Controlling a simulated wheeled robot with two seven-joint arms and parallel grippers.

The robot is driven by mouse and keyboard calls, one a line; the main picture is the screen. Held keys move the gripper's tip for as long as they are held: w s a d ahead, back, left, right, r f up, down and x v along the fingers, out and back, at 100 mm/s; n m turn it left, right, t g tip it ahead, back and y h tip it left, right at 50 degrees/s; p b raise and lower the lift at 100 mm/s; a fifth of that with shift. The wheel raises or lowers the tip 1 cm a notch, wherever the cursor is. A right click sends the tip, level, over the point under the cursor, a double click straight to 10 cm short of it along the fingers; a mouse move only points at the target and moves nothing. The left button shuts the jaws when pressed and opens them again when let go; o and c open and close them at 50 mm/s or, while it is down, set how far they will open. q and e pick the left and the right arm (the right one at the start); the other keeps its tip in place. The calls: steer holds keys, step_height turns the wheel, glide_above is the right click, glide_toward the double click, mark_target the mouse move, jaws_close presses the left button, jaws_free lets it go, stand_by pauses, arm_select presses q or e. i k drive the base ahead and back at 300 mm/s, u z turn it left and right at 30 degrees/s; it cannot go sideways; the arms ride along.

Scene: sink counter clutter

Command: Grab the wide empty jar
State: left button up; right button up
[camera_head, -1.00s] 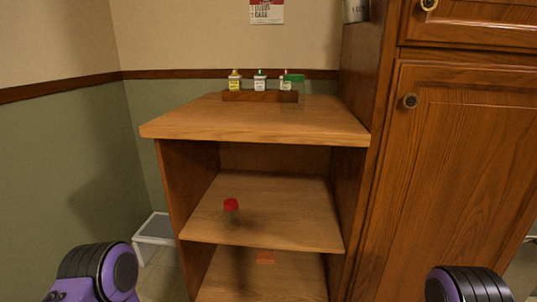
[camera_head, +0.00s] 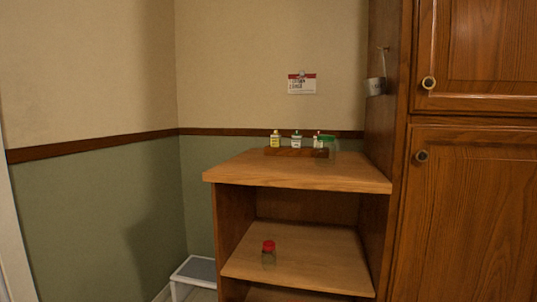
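A clear jar with a green lid (camera_head: 328,147) stands on the shelf unit's top, at the right front of a small wooden rack. The green-lidded jar looks the wider of the two. Neither of my grippers is in view.
The wooden shelf unit (camera_head: 280,172) stands against a tall cabinet (camera_head: 470,210). The wooden rack (camera_head: 292,152) holds several small bottles. A white step stool (camera_head: 195,273) is on the floor to the left. The top's front is clear.

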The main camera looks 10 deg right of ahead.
mark_target(324, 150)
steer(key=u, duration=0.75)
steer(key=i, duration=0.9)
steer(key=z, duration=1.25)
